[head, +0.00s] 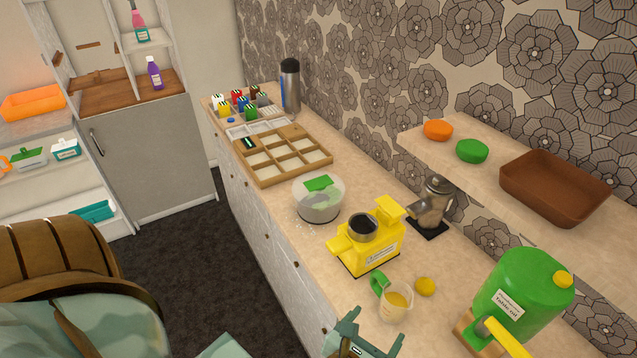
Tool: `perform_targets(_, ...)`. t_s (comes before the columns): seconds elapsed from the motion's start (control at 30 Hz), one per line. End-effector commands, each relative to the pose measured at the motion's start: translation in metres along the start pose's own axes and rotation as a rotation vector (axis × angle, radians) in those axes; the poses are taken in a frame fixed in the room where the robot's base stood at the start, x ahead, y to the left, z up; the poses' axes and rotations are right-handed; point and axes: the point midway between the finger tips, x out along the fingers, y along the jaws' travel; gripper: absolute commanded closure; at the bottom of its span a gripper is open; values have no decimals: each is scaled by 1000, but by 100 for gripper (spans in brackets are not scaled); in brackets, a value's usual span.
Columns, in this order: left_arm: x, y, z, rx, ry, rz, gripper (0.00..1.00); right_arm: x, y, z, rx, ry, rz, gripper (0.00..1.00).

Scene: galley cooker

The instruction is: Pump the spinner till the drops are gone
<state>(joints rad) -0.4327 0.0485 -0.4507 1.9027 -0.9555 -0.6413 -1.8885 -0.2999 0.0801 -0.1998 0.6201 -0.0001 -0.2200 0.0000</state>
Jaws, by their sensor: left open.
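The spinner (320,202) is a clear, rounded bowl with a green pump piece on its lid. It stands upright on the counter, between the wooden tray and the yellow machine. Several small whitish drops (309,230) show on the counter at its front edge. My left gripper (372,337) is teal and open at the bottom edge of the head view, well in front of the spinner and apart from it. Nothing shows between its fingers. My right gripper is not in view.
A green dispenser (522,292) is at right. A compartmented wooden tray (328,157) lies behind the spinner. A shelf overhangs the right.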

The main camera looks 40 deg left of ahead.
Motion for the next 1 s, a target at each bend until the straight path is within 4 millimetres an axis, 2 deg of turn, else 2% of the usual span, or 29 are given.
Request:
perform_targets(0.13,0,0,0,0,0,0,21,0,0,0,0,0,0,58)
perform_targets(0.17,0,0,0,0,0,0,27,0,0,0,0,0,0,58)
perform_targets(0.4,0,0,0,0,0,0,94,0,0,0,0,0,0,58)
perform_targets(0.43,0,0,0,0,0,0,100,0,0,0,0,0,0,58)
perform_targets(1.0,0,0,0,0,0,0,100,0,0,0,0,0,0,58)
